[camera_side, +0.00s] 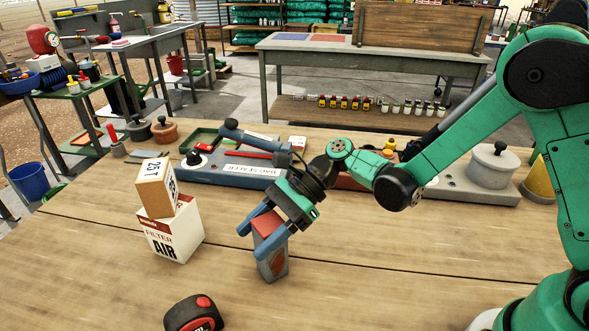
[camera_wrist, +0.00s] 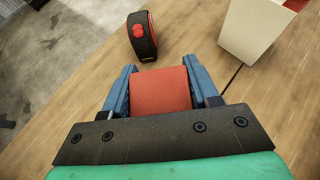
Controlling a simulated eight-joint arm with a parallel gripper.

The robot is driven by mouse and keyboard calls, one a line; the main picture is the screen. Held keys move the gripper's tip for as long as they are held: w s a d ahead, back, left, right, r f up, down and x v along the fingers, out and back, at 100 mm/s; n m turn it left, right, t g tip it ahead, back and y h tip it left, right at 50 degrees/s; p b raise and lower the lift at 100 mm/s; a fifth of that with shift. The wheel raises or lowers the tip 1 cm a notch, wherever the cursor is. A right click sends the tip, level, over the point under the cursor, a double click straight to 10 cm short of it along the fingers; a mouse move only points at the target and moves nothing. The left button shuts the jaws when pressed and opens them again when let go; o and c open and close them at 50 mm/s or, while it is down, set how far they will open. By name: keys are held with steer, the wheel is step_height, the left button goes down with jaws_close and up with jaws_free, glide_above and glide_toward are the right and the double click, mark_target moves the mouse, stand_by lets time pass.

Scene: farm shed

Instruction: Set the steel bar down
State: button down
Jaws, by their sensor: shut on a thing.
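The steel bar (camera_side: 272,262) is a grey block with a red end and a rusty red patch on its side. It stands nearly upright, slightly tilted, above the wooden tabletop (camera_side: 370,285). Its lower end is at or close to the wood; I cannot tell whether it touches. My gripper (camera_side: 263,233) is shut on its upper part, with one blue finger on each side. In the wrist view, the bar's red end (camera_wrist: 160,91) sits between the fingers of my gripper (camera_wrist: 163,88); the rest of the bar is hidden.
A white air filter box (camera_side: 172,232) with a cardboard box (camera_side: 156,188) on it stands left of the bar. A tape measure (camera_side: 194,314) lies at the front. A bag sealer (camera_side: 230,168) is behind. The wood right of the bar is clear.

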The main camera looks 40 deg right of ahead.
steer(key=shift+c, duration=1.1)
jaws_free()
steer(key=shift+r, duration=0.15)
steer(key=v, duration=1.2)
steer(key=s+d+n+t+h, duration=0.6)
steer(key=n+h, duration=0.6)
steer(key=n, duration=0.6)
steer(key=shift+s+d+t, duration=0.25)
steer(key=shift+d+t, duration=0.25)
steer(key=shift+t, duration=0.1)
